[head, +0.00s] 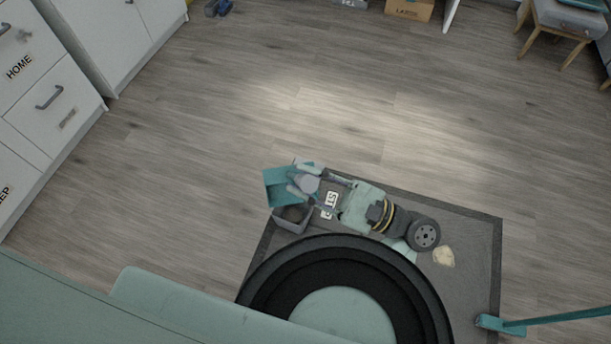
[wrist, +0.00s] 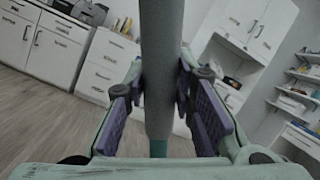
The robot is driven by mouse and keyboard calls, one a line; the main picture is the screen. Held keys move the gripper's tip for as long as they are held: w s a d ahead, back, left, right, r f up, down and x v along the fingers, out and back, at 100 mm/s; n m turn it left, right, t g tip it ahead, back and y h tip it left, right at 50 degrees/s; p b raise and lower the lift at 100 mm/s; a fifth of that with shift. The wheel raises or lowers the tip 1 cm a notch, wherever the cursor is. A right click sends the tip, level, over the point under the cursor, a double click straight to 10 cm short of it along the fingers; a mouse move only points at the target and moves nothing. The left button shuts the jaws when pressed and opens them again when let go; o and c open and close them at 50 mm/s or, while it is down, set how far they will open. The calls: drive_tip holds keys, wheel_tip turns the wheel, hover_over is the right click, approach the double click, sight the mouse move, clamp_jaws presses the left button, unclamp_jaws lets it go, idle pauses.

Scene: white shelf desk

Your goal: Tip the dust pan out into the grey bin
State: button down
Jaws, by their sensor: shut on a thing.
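The teal dust pan (head: 278,189) is in the head view, just above and left of the grey bin (head: 292,226) in the picture. The pan partly overlaps the bin's far edge; I cannot tell its height or exact tilt. My gripper (head: 305,181) is shut on the pan's grey handle, which the head camera sees nearly end-on. In the wrist view the grey handle (wrist: 161,60) stands between the purple finger pads of my gripper (wrist: 160,100). The bin stands on a dark mat, open side up. What lies in the pan or bin is unclear.
A pale, crumb-like pile (head: 443,257) lies on the dark mat (head: 470,235), right of my arm. A teal broom (head: 500,324) lies at the lower right. White drawers (head: 60,105) line the left side.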

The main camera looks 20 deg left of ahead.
drive_tip(key=shift+w+a+r+p, duration=0.3)
drive_tip(key=shift+w+r+p, duration=0.05)
drive_tip(key=shift+w+p, duration=0.2)
drive_tip(key=shift+w+a+r+p, duration=0.3)
drive_tip(key=shift+w+p, duration=0.2)
drive_tip(key=shift+w, duration=0.05)
drive_tip(key=w+a+r+m+h+p, duration=0.1)
drive_tip(key=w+a+r+m+p, duration=0.1)
drive_tip(key=w+a, duration=0.3)
drive_tip(key=w+a+r+m+t+h+p, duration=0.1)
drive_tip(key=w+a, duration=0.4)
drive_tip(key=w, duration=0.9)
drive_tip(key=w+a+r+m+h+p, duration=0.1)
drive_tip(key=w+a+r+m+p, duration=0.2)
drive_tip(key=w, duration=0.6)
wheel_tip(320, 180, up, 2)
drive_tip(key=a+p, duration=0.2)
drive_tip(key=shift+w+a+r+t+p, duration=0.15)
drive_tip(key=shift+w+r+t+p, duration=0.05)
drive_tip(key=shift+w+t+p, duration=0.15)
drive_tip(key=shift+s, duration=0.1)
drive_tip(key=s+d+f, duration=0.2)
drive_tip(key=s, duration=0.3)
drive_tip(key=s+d+f+n+y, duration=0.1)
drive_tip(key=s+d, duration=0.2)
drive_tip(key=s, duration=0.2)
drive_tip(key=shift+d+f+n, duration=0.3)
drive_tip(key=shift+f, duration=0.1)
drive_tip(key=shift+s, duration=0.1)
